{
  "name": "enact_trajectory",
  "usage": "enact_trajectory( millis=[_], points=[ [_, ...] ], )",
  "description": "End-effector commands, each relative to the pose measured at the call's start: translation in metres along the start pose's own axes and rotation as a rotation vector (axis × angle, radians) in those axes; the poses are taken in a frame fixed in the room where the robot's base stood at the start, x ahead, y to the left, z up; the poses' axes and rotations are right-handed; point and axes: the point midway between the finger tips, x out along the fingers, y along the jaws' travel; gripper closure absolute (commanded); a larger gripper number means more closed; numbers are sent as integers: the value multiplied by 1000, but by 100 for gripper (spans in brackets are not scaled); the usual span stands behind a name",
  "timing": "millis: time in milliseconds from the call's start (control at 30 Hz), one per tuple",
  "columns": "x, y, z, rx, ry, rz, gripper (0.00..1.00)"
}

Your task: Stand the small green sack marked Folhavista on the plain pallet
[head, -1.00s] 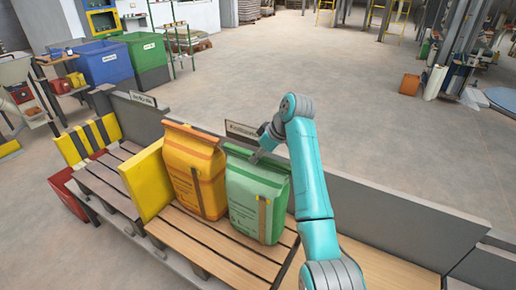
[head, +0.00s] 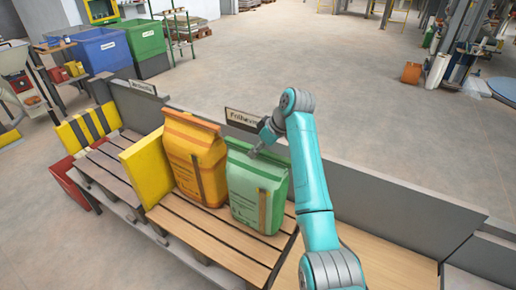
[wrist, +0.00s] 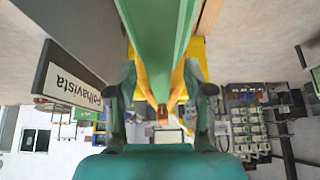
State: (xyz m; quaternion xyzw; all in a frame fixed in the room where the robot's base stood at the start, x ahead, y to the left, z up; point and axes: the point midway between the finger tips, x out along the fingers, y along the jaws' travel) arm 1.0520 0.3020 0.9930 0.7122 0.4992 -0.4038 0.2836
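The small green sack (head: 258,190) stands upright, its front printing too small to read, at the right end of the slatted wooden pallet (head: 212,238). A board reading Folhavista (head: 243,118) stands behind it; the wrist view shows that board (wrist: 72,85) upside down. My gripper (head: 256,150) is at the sack's top from behind. In the wrist view the two fingers (wrist: 160,66) lie on both sides of the sack's green top (wrist: 160,35), their tips close against it. Whether the sack's base rests fully on the slats is hard to tell.
An orange sack (head: 195,160) stands close left of the green one, with a yellow panel (head: 146,172) beyond it. Another pallet (head: 108,165) with a black-striped yellow board (head: 88,130) lies farther left. A low grey wall (head: 400,195) runs behind. Bare light boards (head: 385,268) lie right of my arm.

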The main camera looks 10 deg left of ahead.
Motion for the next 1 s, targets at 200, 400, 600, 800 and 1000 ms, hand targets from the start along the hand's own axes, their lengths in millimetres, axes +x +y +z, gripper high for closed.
enact_trajectory(
  millis=[200,400,600,800,1000],
  points=[
    [-3,0,1,1,-2,-2,48],
    [-33,1,1,1,1,1,48],
    [-74,1,0,0,0,2,48],
    [-105,0,0,0,1,1,48],
    [-118,0,0,0,0,0,48]
  ],
)
